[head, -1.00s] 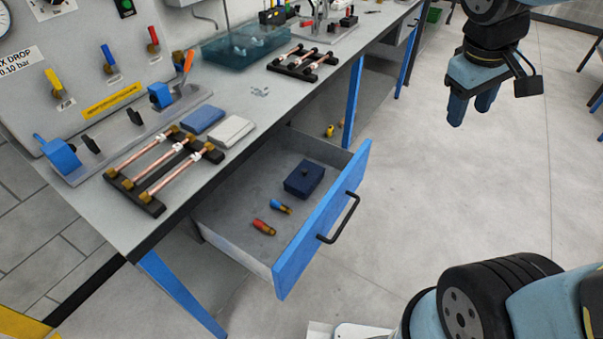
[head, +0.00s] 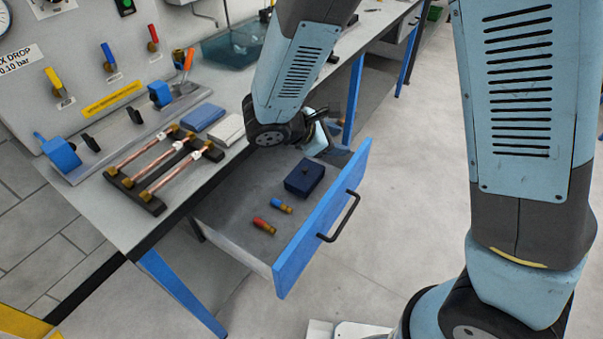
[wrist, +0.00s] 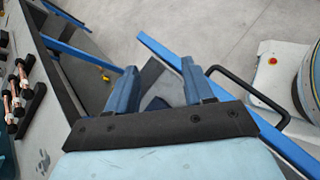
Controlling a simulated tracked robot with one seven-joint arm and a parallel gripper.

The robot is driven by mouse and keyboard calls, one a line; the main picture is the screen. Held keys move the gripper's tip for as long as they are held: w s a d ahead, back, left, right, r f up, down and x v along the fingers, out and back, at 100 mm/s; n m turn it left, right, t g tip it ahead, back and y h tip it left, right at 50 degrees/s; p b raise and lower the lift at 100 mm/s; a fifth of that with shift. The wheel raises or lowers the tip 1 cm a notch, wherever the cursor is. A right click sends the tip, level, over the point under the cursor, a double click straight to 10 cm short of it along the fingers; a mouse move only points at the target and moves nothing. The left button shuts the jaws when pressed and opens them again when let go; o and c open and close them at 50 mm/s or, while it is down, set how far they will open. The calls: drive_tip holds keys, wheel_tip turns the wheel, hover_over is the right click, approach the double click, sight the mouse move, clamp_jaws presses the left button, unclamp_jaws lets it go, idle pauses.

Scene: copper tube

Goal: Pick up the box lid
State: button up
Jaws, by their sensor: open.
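The dark blue box with its lid (head: 305,174) and small dark knob sits in the open drawer in the head view, toward the drawer's far end. My arm reaches over the bench, and my gripper is behind and above the box there, its fingers mostly hidden by the arm. In the wrist view my gripper (wrist: 160,88) has two blue fingers spread apart with nothing held between them. A dark blue patch (wrist: 158,103), likely the box, shows low between the fingers, mostly hidden by the gripper's mount.
The drawer (head: 238,250) is pulled out, its blue front (head: 322,218) carrying a black handle (head: 341,217). A red cylinder (head: 264,226) and a blue one (head: 281,206) lie inside. Copper tubes on a black rack (head: 160,172) stand on the bench, near blue and white cloths.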

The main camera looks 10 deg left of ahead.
drive_tip(key=s+a+f+n+t+y, duration=0.2)
drive_tip(key=s+a+f+n+t, duration=0.1)
drive_tip(key=a+f+n, duration=0.3)
drive_tip(key=s+a+f+n+t+y, duration=0.1)
drive_tip(key=s+a+f+n+t, duration=0.2)
drive_tip(key=a+f, duration=0.45)
approach(304, 169)
drive_tip(key=shift+w+d+f+n, duration=0.15)
drive_tip(key=shift+w+d+f, duration=0.1)
drive_tip(key=shift+w, duration=0.3)
drive_tip(key=shift+w+d+f+n, duration=0.15)
drive_tip(key=shift+w+d+f, duration=0.1)
drive_tip(key=shift+w, duration=0.25)
drive_tip(key=shift+x, duration=2.85)
drive_tip(key=shift+w+r, duration=0.1)
drive_tip(key=shift+g, duration=0.3)
drive_tip(key=shift+c, duration=0.4)
clamp_jaws()
